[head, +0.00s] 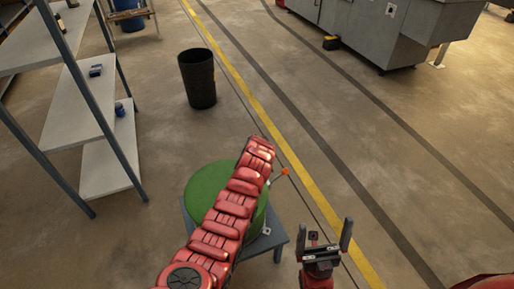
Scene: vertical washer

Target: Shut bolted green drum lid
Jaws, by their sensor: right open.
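A round green drum lid (207,184) sits on a small grey-blue table (272,241). A red arm of mine crosses in front of it and hides much of its middle, so I cannot tell whether the lid is open or shut. A small orange-tipped part (284,171) sticks out beyond the arm on the drum's right side. My right gripper (330,232) is open and empty, to the right of the table's front corner and apart from the drum. My left gripper cannot be made out.
A grey shelf unit (75,105) stands at the left. A black bin (197,79) stands on the floor behind the drum. A grey machine (405,28) is at the back right.

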